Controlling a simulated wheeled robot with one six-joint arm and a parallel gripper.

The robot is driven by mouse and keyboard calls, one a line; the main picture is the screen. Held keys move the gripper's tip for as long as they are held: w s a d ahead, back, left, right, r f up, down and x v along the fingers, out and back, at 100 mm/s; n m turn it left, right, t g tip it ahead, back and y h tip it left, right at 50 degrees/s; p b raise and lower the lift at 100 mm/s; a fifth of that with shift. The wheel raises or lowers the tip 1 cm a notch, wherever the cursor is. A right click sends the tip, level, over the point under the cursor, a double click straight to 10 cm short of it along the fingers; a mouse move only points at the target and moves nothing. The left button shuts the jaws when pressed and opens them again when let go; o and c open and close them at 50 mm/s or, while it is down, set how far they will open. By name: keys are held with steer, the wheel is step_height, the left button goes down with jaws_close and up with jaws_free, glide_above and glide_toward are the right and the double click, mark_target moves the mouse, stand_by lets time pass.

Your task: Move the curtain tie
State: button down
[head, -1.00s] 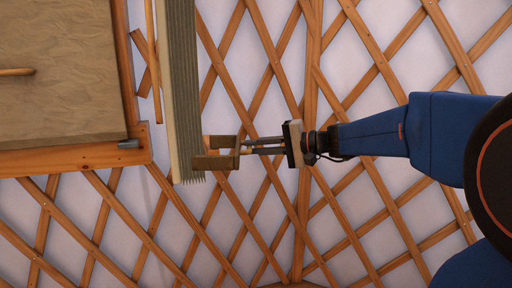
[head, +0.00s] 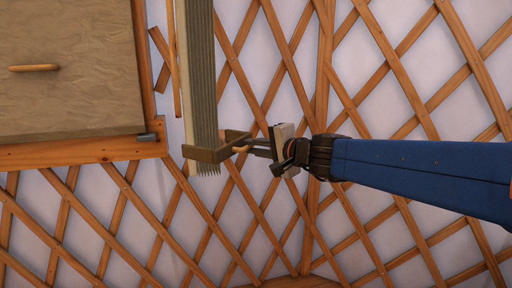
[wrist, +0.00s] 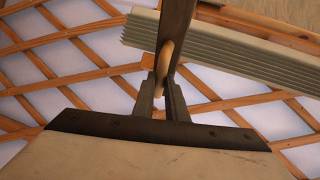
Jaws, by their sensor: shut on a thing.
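The curtain tie (head: 204,154) is a brown, bracket-shaped band with a small wooden peg. In the head view it lies across the front of the pleated grey-green curtain (head: 201,80), near its lower end, and is slightly tilted. My gripper (head: 246,149) is to the right of the curtain, with its fingers shut on the tie's peg. In the wrist view the fingers (wrist: 162,98) close around the peg, and the tie (wrist: 178,24) runs upward in front of the curtain (wrist: 225,48). I cannot tell whether the tie touches the curtain.
A wooden lattice wall (head: 290,65) with pale backing fills the background. A wooden door or panel (head: 75,95) with a handle (head: 34,68) stands at the left, and its frame (head: 80,152) ends near the curtain. Space below the curtain and gripper looks clear.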

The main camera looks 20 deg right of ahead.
steer(key=shift+a+f, duration=0.1)
steer(key=shift+a, duration=0.15)
stand_by(0.3)
steer(key=c, duration=1.8)
jaws_free()
steer(key=shift+o, duration=0.2)
steer(key=shift+s, duration=0.15)
steer(key=v, duration=1.7)
steer(key=shift+s, duration=0.15)
steer(key=shift+a, duration=0.1)
steer(key=shift+c, duration=0.7)
